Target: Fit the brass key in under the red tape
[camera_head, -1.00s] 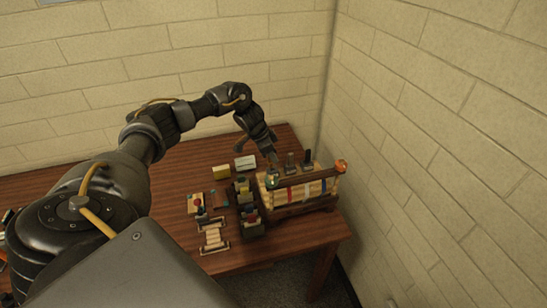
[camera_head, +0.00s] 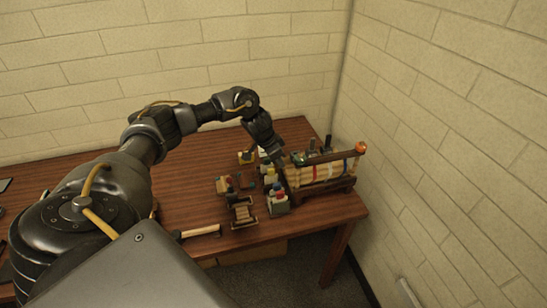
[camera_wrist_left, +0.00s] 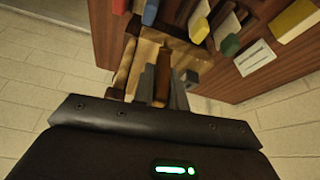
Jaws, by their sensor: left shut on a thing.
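My left gripper (camera_head: 277,157) is at the left end of the wooden rack (camera_head: 322,187), close to its top rail. In the left wrist view the fingers (camera_wrist_left: 163,88) are shut with a slim brown piece (camera_wrist_left: 162,74) between them. I cannot tell whether that piece is the brass key. Bands of coloured tape cross the rack's pale front. The red tape (camera_head: 316,173) is a thin strip near the middle, too small to show any gap under it. My right gripper is not in view.
Coloured bottles (camera_head: 277,194) and small trays (camera_head: 242,212) crowd the table left of the rack. An orange knob (camera_head: 360,147) tops the rack's right end. The brick wall is close on the right. The table (camera_head: 185,170) is mostly clear at left.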

